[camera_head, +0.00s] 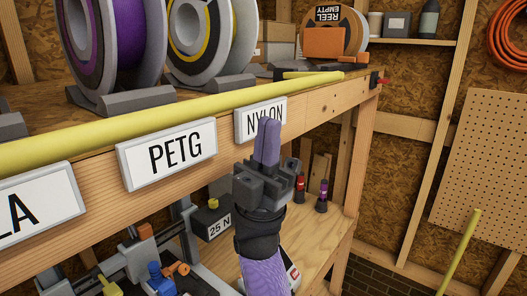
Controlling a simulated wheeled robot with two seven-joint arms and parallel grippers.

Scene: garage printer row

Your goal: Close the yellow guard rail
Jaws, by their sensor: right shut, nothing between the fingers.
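The yellow guard rail (150,122) is a long round bar running along the front of the upper shelf, from the left edge of the view toward the shelf's right end. Its far end, near a short yellow piece (312,74), lies left of a small red part on a dark fitting (378,81) at the shelf's corner, with a gap between them. My right gripper (268,142) points up, its purple fingers shut and empty, in front of the NYLON label and below the rail. I cannot tell whether it touches anything. My left gripper is not in view.
Spools (205,40) stand on the upper shelf (265,62) behind the rail. White PETG (166,155) and NYLON (248,121) labels are on its front board. A lower shelf holds small bottles (322,196). Another yellow bar (459,252) stands at the lower right, near a pegboard (485,170).

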